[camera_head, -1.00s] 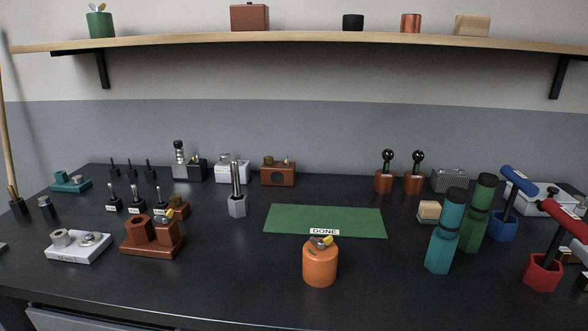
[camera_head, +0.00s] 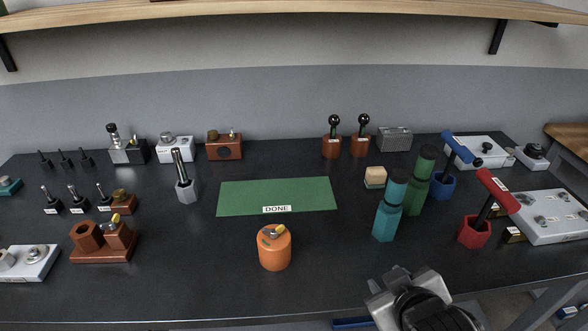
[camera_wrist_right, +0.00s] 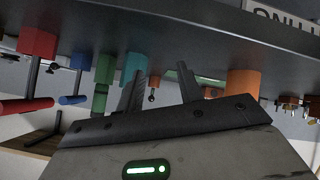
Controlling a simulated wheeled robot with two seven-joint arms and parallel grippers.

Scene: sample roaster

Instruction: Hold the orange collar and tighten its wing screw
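The orange collar (camera_head: 275,250) stands upright on the dark bench, in front of the green mat, with nothing holding it. Its wing screw (camera_head: 272,232), with a yellow part, sits on its top. In the right wrist view, which is upside down, the orange collar (camera_wrist_right: 243,82) shows right of the fingers; its screw cannot be made out there. My right gripper (camera_wrist_right: 162,76) is open and empty, its two dark fingers spread. In the head view part of my right arm shows at the bottom, right of the collar and apart from it. My left gripper is not in view.
The green DONE mat (camera_head: 277,196) lies behind the collar. Teal (camera_head: 388,210) and green (camera_head: 421,180) cylinders and a red-handled tool (camera_head: 475,230) stand to the right. A brown two-part fixture (camera_head: 103,242) stands left. The bench around the collar is clear.

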